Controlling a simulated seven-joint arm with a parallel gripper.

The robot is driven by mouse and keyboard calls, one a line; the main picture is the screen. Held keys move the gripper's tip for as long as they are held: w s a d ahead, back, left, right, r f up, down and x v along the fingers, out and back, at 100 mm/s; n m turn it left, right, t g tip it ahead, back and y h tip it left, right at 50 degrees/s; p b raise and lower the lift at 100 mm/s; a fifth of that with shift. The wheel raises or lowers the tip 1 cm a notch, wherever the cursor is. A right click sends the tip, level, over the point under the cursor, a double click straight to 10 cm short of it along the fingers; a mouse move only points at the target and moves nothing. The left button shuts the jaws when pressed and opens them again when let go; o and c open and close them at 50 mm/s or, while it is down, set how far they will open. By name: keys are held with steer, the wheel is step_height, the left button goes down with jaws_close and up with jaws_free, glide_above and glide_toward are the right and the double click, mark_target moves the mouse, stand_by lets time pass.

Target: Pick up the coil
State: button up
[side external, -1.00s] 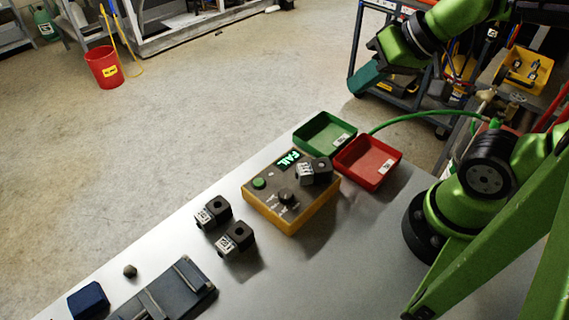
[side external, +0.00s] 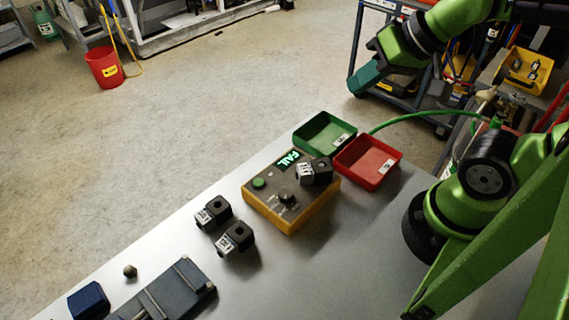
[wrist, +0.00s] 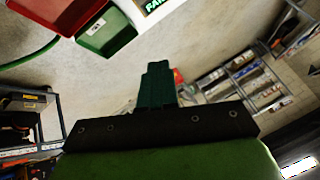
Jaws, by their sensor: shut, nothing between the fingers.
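One black coil (side external: 314,171) with a pale label sits on the yellow test box (side external: 284,208), whose display reads FAIL in green. Two similar coils, one (side external: 214,212) behind the other (side external: 235,239), stand on the metal table to the left of the box. My gripper (side external: 357,86) is raised at the upper right of the side view, well away from all the coils. Its dark green fingers (wrist: 157,84) are together and empty in the wrist view. No coil shows in the wrist view; only a corner of the FAIL display does.
A green bin (side external: 325,134) and a red bin (side external: 367,162) stand at the table's far end, beside the test box. A dark slotted fixture (side external: 165,294), a blue block (side external: 88,301) and a small knob (side external: 130,271) lie at the near left. The table right of the coils is clear.

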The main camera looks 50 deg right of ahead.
steer(key=o, duration=1.8)
steer(key=shift+o, duration=0.2)
steer(key=n+g+h, duration=0.2)
steer(key=n+g, duration=0.5)
steer(key=n, duration=2.6)
glide_above(314, 166)
steer(key=f, duration=1.3)
steer(key=shift+w+f, duration=0.2)
steer(key=shift+s+f, duration=0.2)
steer(key=shift+f, duration=2.7)
